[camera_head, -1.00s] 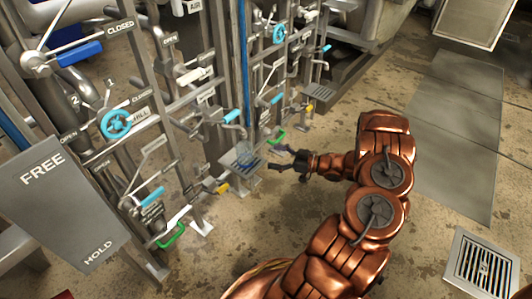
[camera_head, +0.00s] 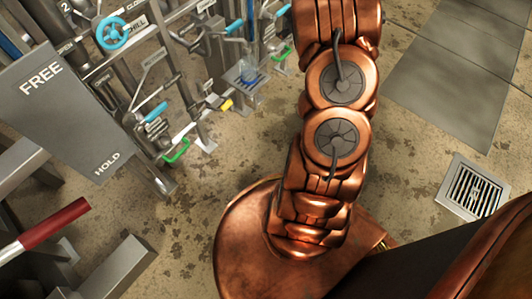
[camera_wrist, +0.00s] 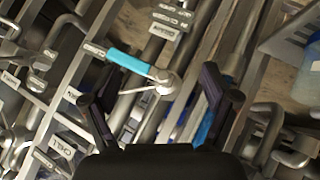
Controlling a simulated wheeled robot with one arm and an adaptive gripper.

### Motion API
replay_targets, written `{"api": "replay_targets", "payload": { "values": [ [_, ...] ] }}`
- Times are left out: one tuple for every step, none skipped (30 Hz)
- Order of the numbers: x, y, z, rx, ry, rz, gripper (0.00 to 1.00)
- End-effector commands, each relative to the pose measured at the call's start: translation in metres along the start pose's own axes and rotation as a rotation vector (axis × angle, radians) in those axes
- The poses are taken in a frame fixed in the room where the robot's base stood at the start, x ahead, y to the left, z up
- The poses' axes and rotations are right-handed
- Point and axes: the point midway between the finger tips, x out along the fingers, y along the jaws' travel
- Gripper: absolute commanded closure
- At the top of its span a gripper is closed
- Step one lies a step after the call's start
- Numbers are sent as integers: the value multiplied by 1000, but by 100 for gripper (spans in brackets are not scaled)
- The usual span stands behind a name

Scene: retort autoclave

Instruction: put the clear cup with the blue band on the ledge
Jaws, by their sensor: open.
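The clear cup with the blue band (camera_head: 250,76) stands on the small grey ledge (camera_head: 233,74) at the pipe rack in the head view. It looks upright. Part of the cup (camera_wrist: 312,60) also shows at the right edge of the wrist view, on the pale ledge (camera_wrist: 284,44); the rest is cut off by the frame. My gripper (camera_wrist: 160,98) is open and empty in the wrist view, its two dark fingers spread wide. The cup lies to the right of the fingers, apart from them. In the head view the gripper is out of frame.
A valve lever with a light blue handle (camera_wrist: 128,62) lies in view between my fingers, with pipes and labelled bars around it. A grey FREE/HOLD panel (camera_head: 65,110) stands at the left. A floor drain (camera_head: 473,187) lies at right.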

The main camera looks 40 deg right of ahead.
Motion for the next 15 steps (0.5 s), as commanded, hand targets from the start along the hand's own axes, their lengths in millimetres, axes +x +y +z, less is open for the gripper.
{"api": "replay_targets", "payload": {
  "values": [
    [-13,2,-11,2,-38,31,14],
    [-20,3,-13,9,-68,48,14],
    [-29,2,-16,20,-103,66,14],
    [-37,2,-18,29,-132,81,14],
    [-46,2,-21,38,-156,95,14],
    [-56,-1,-23,52,-193,109,14],
    [-65,-4,-26,62,-216,119,14],
    [-74,-7,-27,74,-243,128,14],
    [-87,-13,-28,90,-277,135,14],
    [-96,-18,-28,103,-304,137,14],
    [-106,-24,-29,116,-329,139,14],
    [-119,-33,-30,134,-361,140,14],
    [-129,-40,-30,148,-388,138,14],
    [-138,-48,-30,162,-411,135,14],
    [-153,-59,-30,179,-444,129,14]
  ]
}}
